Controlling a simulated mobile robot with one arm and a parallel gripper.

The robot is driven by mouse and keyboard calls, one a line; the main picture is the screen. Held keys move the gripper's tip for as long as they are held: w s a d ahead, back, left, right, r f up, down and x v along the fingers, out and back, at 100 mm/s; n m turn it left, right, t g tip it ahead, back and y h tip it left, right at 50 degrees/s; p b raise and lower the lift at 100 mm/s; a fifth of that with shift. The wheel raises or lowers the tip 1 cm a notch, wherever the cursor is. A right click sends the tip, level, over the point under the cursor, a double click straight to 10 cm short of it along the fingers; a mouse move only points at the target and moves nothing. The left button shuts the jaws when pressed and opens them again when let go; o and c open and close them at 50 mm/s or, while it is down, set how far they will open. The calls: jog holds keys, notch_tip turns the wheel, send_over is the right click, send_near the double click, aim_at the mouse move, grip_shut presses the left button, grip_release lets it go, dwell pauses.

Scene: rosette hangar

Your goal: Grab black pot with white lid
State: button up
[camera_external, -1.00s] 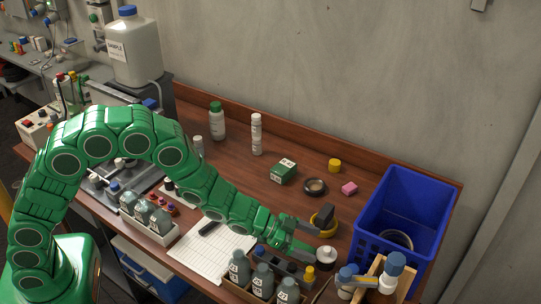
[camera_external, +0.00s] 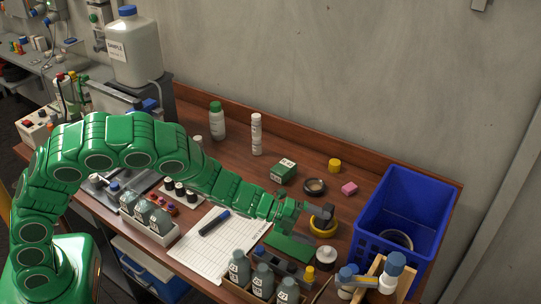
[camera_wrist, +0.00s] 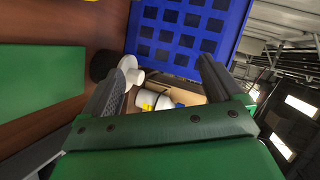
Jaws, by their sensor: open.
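The black pot with a white lid (camera_external: 326,254) stands upright on the bench in the external view, left of the blue crate and in front of a yellow ring. In the wrist view the pot (camera_wrist: 103,65) appears tipped by the camera angle, its white lid facing right and partly behind the left finger. My gripper (camera_wrist: 166,72) is open, with nothing between its fingers. In the external view my gripper (camera_external: 311,216) is above the bench, behind and left of the pot and near the yellow ring; its fingers are hard to separate from the things behind.
The blue crate (camera_external: 377,246) stands right of the pot. The yellow ring (camera_external: 323,229) lies behind it. A green flat block (camera_external: 290,247) is at its left. Bottles (camera_external: 263,281) and a wooden rack (camera_external: 402,279) crowd the front.

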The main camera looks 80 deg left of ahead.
aim_at(318, 253)
jog(key=m, duration=0.4)
jog(key=f+m, duration=0.1)
jog(key=m, duration=0.3)
jog(key=m+h, duration=0.1)
jog(key=m, duration=0.3)
jog(key=shift+s+a+f+g, duration=0.2)
jog(key=shift+s+g, duration=0.05)
jog(key=shift+g, duration=0.05)
jog(key=m, duration=0.3)
jog(key=f+m, duration=0.1)
jog(key=shift+s+d+f+g+h, duration=0.1)
jog(key=shift+s+d+g+h, duration=0.05)
jog(key=shift+s+g+h, duration=0.15)
jog(key=m, duration=0.1)
jog(key=f+m, duration=0.1)
jog(key=s+m, duration=0.1)
jog(key=m, duration=0.1)
jog(key=shift+d+f+h, duration=0.25)
jog(key=shift+h, duration=0.05)
jog(key=m, duration=0.1)
jog(key=f+m, duration=0.1)
jog(key=s+m+g, duration=0.1)
jog(key=m, duration=0.1)
jog(key=shift+d+f, duration=0.2)
jog(key=shift+f, duration=0.15)
jog(key=shift+x, duration=0.95)
jog(key=shift+w+d+f, duration=0.2)
jog(key=shift+w+d, duration=0.5)
jog(key=shift+x, duration=2)
jog(key=shift+r, duration=0.1)
